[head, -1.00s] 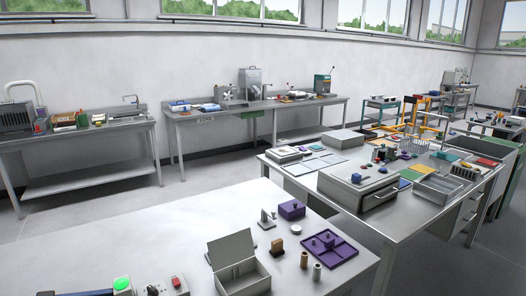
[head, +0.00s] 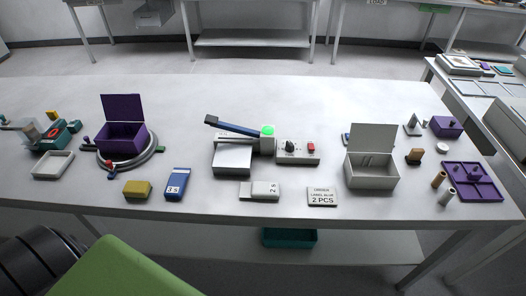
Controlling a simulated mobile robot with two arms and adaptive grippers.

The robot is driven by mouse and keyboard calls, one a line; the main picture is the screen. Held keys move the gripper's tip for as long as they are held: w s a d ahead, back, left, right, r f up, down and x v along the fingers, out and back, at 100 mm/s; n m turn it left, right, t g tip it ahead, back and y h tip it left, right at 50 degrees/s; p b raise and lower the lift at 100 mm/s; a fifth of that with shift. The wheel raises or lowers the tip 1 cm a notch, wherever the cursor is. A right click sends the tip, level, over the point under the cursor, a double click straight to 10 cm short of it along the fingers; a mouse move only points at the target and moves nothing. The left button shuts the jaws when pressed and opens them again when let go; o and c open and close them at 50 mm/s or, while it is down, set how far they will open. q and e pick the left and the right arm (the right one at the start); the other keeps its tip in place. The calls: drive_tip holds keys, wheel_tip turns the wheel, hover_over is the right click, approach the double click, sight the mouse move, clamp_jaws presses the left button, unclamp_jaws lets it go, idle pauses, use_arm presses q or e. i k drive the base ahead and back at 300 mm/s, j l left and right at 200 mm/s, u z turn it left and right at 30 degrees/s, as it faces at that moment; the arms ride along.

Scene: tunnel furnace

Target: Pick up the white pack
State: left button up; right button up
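The white pack (head: 261,191) lies near the front edge of the table in the head view, at about the middle. It is a flat, pale block with "2 s" printed on its right part. A blue pack (head: 175,184) marked "3 s" stands to its left, and a white label card (head: 322,195) reading "2 PCS" lies to its right. Neither gripper shows in the head view, so nothing is seen near the pack.
A sealer-like device (head: 232,155) with a blue lever stands behind the pack, beside a control box (head: 298,152). An open grey box (head: 372,176) is right, an open purple box (head: 122,137) left. A yellow block (head: 137,189) lies front left. The table (head: 330,100) is clear behind.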

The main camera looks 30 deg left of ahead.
sight(258, 190)
drive_tip(key=k+u, duration=0.1)
drive_tip(key=u, duration=0.75)
